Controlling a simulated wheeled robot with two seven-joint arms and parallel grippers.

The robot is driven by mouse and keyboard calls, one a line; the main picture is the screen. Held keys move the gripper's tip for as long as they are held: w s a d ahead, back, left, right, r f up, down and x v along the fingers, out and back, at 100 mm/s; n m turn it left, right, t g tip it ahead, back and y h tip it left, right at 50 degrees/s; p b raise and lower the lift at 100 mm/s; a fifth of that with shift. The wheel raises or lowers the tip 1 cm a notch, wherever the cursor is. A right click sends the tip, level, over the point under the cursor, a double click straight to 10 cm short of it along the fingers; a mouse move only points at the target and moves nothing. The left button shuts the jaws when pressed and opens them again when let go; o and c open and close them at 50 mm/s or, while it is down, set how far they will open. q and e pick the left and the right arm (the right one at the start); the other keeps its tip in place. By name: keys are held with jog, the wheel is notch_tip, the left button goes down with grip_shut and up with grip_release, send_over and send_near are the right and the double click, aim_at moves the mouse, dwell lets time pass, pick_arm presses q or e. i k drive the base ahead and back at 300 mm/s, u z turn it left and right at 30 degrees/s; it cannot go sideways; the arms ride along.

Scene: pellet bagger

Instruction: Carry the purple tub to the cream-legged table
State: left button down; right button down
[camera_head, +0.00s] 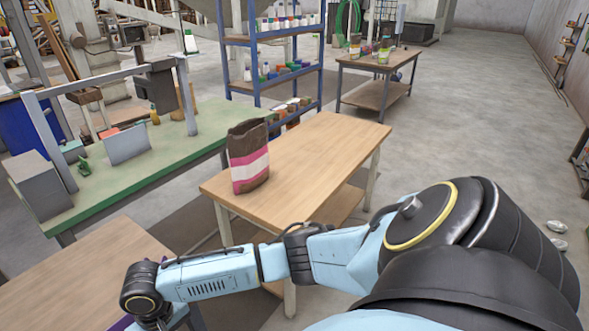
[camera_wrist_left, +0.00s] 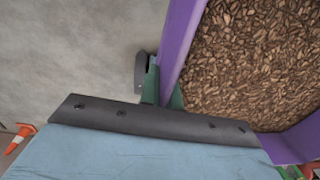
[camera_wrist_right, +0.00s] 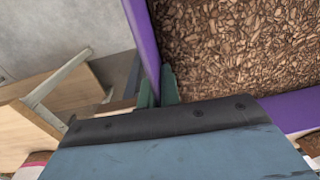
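The purple tub (camera_wrist_left: 185,35) is filled with brown chips or pellets. In the head view only a sliver of it (camera_head: 121,323) shows at the bottom left edge. My left gripper (camera_wrist_left: 163,92) has its green fingers on either side of one tub wall. My right gripper (camera_wrist_right: 157,88) likewise has its green fingers around another stretch of the purple wall (camera_wrist_right: 145,40). The underside of the tub is hidden, so I cannot tell whether it rests on anything. The cream-legged table (camera_head: 335,160) has a wood top and stands in the middle of the head view.
A brown, pink and white bag (camera_head: 248,158) stands on the cream-legged table's left end; its right part is clear. A green-topped bench (camera_head: 150,165) is at left, another wood table (camera_head: 60,275) at lower left. A blue shelf (camera_head: 285,50) stands behind. An orange cone (camera_wrist_left: 22,136) is on the floor.

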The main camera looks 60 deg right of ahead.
aim_at(313, 151)
jog(key=k, duration=1.3)
jog(key=z, duration=0.8)
jog(key=i, duration=0.7)
jog(key=z, duration=1.45)
jog(key=i, duration=0.75)
jog(key=z, duration=0.55)
jog(key=i, duration=2.85)
jog(key=u, duration=0.45)
